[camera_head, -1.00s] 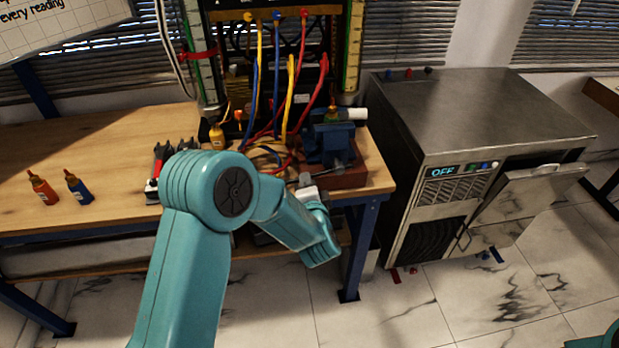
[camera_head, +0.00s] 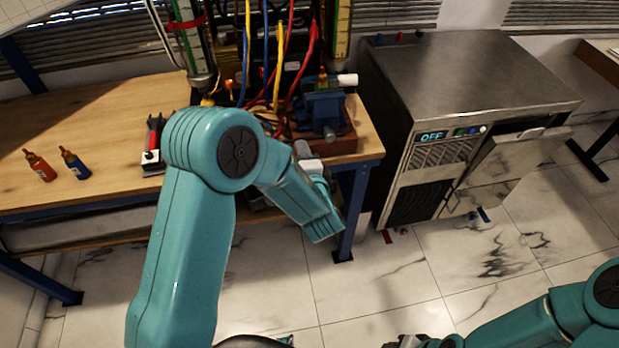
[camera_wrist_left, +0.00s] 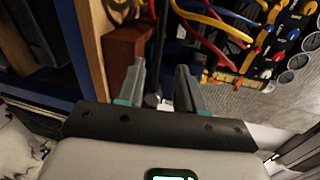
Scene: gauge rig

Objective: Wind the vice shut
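The blue vice (camera_head: 323,110) stands on a reddish-brown block (camera_head: 335,145) at the workbench's right front corner. Its dark front screw end (camera_head: 329,134) faces me. My left gripper (camera_head: 306,156) is just in front of and below the block, partly hidden by my forearm. In the left wrist view my left gripper (camera_wrist_left: 160,88) is open, fingers apart. A thin dark bar (camera_wrist_left: 158,62) shows between the fingers, beside the block (camera_wrist_left: 122,48); I cannot tell whether they touch it. My right gripper (camera_head: 405,341) is at the bottom edge, mostly cut off.
Coloured cables (camera_head: 279,60) hang behind the vice. A red-and-black tool (camera_head: 153,145), an orange bottle (camera_head: 39,166) and a blue bottle (camera_head: 74,163) are on the bench (camera_head: 100,115). A steel machine (camera_head: 470,80) with an open flap stands right.

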